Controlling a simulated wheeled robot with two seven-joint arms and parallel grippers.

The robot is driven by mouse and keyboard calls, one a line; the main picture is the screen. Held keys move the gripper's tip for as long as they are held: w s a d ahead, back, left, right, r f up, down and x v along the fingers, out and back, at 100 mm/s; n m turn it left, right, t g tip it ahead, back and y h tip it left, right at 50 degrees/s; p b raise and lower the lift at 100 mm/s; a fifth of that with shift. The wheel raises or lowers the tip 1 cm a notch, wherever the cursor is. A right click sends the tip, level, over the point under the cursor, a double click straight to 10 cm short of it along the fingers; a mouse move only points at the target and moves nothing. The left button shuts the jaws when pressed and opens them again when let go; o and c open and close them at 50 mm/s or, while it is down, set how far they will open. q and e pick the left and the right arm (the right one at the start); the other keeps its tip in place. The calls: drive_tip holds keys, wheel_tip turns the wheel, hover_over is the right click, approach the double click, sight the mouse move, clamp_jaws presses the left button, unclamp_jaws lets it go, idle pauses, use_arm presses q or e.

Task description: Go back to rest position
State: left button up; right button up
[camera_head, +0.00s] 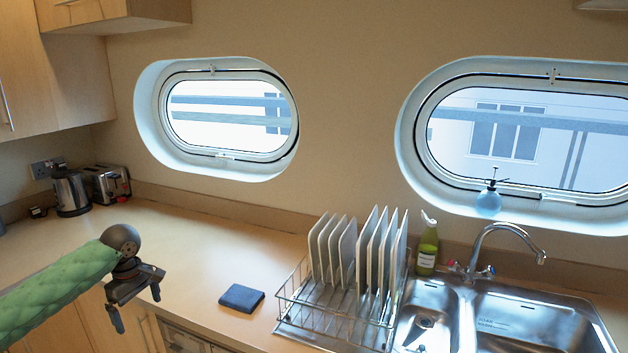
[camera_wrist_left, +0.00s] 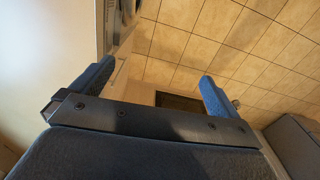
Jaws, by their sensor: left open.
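My left gripper (camera_head: 136,305) is open and empty in the head view, at the end of my green-sleeved left arm. It hangs at the front edge of the wooden counter, left of the folded blue cloth (camera_head: 241,298) and apart from it. In the left wrist view the two blue fingers of the left gripper (camera_wrist_left: 155,88) are spread wide, with tiled floor and cabinet fronts beyond them and nothing between them. My right gripper is in neither view.
A wire dish rack (camera_head: 318,318) with several upright white plates stands beside the steel sink (camera_head: 532,318). A green bottle (camera_head: 427,250) stands behind the sink. A kettle (camera_head: 70,193) and toaster (camera_head: 107,185) stand at the back left. The counter's middle (camera_head: 205,240) is clear.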

use_arm(q)
drive_tip(key=d+f+m+t+h, duration=0.15)
drive_tip(key=d+f, duration=0.25)
drive_tip(key=f, duration=0.8)
drive_tip(key=d+f+m, duration=0.3)
drive_tip(key=d+f, duration=0.1)
drive_tip(key=f, duration=0.7)
drive_tip(key=s+d+f+m+b, duration=0.1)
drive_tip(key=s+d+f+m, duration=0.2)
drive_tip(key=f, duration=0.7)
drive_tip(key=s+d+f+m, duration=0.1)
drive_tip(key=s+d+f, duration=0.25)
drive_tip(key=f, duration=0.75)
drive_tip(key=s+d+f+m, duration=0.2)
drive_tip(key=s+d+f, duration=0.1)
drive_tip(key=s+f, duration=0.6)
drive_tip(key=s+d+f+m, duration=0.3)
drive_tip(key=s+f, duration=0.7)
drive_tip(key=s, duration=0.6)
drive_tip(key=s+d+f+m+b, duration=0.1)
drive_tip(key=s+d+f, duration=0.3)
drive_tip(key=s+f, duration=0.5)
drive_tip(key=shift+s+f+m+y, duration=0.35)
drive_tip(key=shift+s+m, duration=0.5)
drive_tip(key=shift+s, duration=0.9)
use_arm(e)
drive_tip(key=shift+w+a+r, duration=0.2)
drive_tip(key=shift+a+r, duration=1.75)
